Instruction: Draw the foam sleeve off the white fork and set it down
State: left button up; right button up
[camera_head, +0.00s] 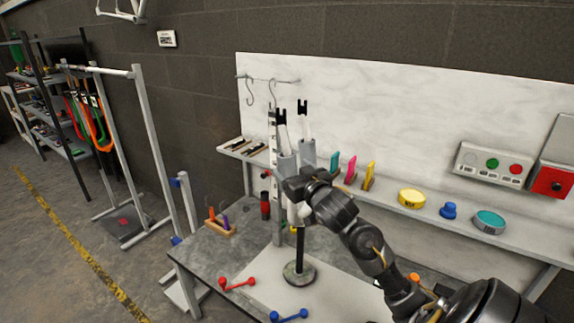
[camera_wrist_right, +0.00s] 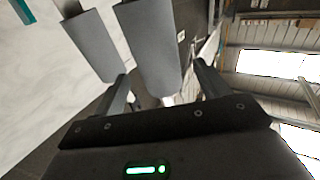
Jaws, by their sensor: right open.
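The white fork (camera_head: 283,136) stands upright on a black post stand (camera_head: 299,273), its two legs ending in black tips at the top. Grey foam sleeves cover both legs, a left one (camera_head: 286,167) and a right one (camera_head: 307,152). Two grey sleeves also fill the top of the right wrist view. My right gripper (camera_head: 294,176) is at the lower ends of the sleeves. In the wrist view its fingers (camera_wrist_right: 165,88) are apart, with one sleeve (camera_wrist_right: 150,48) between them and the other (camera_wrist_right: 92,42) outside. Finger contact cannot be told. My left gripper is out of view.
The grey bench (camera_head: 212,257) holds a red tool (camera_head: 237,284), a blue tool (camera_head: 289,315) and a wooden tool block (camera_head: 219,228). Behind, a ledge (camera_head: 420,215) carries coloured clips, a yellow tin (camera_head: 411,198) and a teal tin (camera_head: 489,221). Hooks (camera_head: 262,91) hang above.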

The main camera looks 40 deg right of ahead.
aim_at(287, 152)
jog(key=shift+x, duration=2.25)
jog(key=c, duration=1.1)
jog(key=shift+w+d+r+p, duration=0.1)
jog(key=shift+w+r+p, duration=0.05)
jog(key=shift+r+p, duration=0.95)
jog(key=shift+c, duration=0.2)
jog(key=shift+r+p, duration=0.25)
jog(key=shift+p, duration=0.2)
jog(key=shift+w+r+p, duration=0.15)
jog(key=shift+r+p, duration=0.45)
jog(key=shift+p, duration=0.05)
jog(key=shift+r, duration=0.15)
jog(key=shift+w+r, duration=0.1)
